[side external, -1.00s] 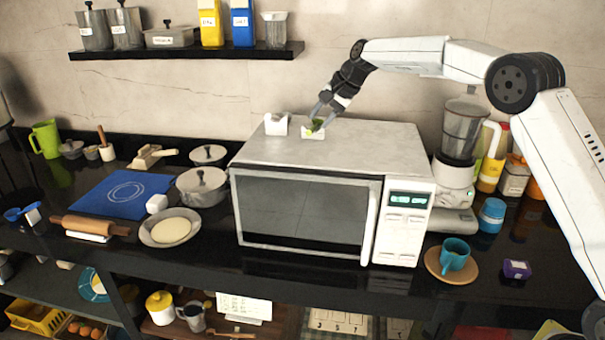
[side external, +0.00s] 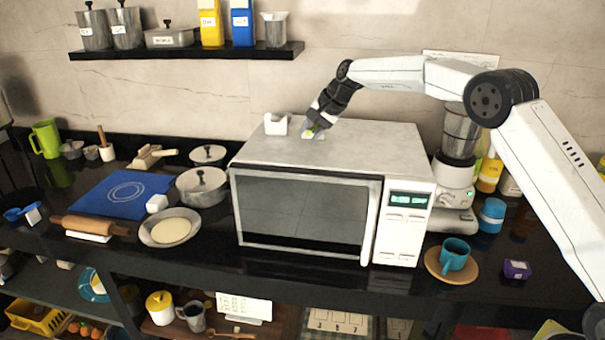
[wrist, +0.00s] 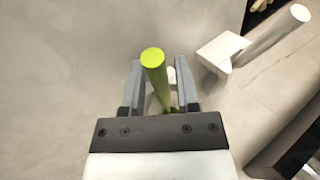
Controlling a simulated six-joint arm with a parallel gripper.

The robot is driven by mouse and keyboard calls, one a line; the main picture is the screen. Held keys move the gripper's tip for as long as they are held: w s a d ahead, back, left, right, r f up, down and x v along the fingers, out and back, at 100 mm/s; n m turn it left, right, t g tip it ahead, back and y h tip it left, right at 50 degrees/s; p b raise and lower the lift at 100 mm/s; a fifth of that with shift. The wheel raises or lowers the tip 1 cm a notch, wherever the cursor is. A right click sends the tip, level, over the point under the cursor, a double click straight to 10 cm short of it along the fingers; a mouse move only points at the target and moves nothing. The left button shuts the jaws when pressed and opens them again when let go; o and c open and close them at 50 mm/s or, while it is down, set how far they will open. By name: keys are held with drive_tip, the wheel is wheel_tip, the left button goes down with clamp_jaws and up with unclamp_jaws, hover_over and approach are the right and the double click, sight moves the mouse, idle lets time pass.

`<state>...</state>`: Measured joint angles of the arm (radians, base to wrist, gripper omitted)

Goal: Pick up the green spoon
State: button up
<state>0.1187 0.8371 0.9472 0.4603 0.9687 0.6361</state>
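The green spoon shows in the wrist view as a green handle (wrist: 154,72) with a round end, standing up between my gripper's fingers. Its lower part is hidden by the gripper body. In the side view only a small bit of green (side external: 310,132) shows at the fingertips, on top of the microwave. My gripper (wrist: 158,85) has its two grey fingers apart, one on each side of the handle, with gaps visible. In the side view my gripper (side external: 315,128) is low over a small white holder (side external: 318,138), which it partly hides.
The microwave (side external: 300,215) has a flat grey top, clear to the right of the gripper. A second white holder (side external: 276,124) stands close by on the left; in the wrist view a white holder (wrist: 222,50) with a white rod is at upper right. The wall shelf (side external: 190,52) is above.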

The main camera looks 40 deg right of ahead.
clamp_jaws()
idle(1.4)
